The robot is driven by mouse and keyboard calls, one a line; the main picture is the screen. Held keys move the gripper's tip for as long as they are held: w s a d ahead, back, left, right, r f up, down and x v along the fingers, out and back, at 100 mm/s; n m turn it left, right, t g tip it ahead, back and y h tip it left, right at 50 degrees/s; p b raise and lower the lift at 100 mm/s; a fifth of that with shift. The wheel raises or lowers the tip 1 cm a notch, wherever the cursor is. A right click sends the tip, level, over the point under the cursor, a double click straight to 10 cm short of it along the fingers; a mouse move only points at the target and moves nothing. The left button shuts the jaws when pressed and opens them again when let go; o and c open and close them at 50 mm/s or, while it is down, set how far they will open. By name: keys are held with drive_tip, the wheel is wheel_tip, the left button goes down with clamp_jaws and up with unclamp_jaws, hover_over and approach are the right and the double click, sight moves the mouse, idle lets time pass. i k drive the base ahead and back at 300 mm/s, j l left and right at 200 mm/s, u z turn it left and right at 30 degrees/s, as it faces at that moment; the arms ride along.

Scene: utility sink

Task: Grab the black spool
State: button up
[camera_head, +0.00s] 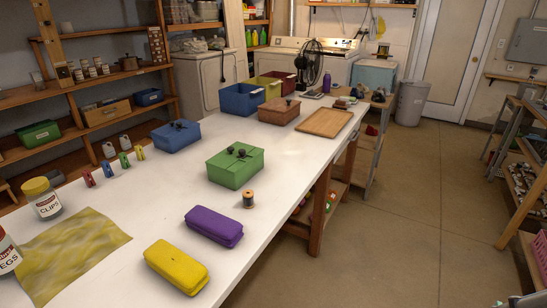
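A small spool (248,199) stands on the white table near its right edge. It has dark, blackish thread and pale wooden ends. It is just in front of the green box (235,168) and behind the purple case (213,226), apart from both. My gripper is not in view.
A yellow case (176,266) lies nearest on the white table (150,215). A blue box (176,137), small colored clips, a jar (42,199) and a yellow cloth (62,255) are to the left. A wooden board (324,122) lies farther back. The floor (390,215) right of the table is clear.

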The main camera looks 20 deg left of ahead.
sight(248, 194)
drive_tip(key=u, duration=1)
drive_tip(key=i+l+z, duration=0.3)
drive_tip(key=i, duration=0.3)
drive_tip(key=i+z, duration=0.35)
drive_tip(key=i, duration=0.3)
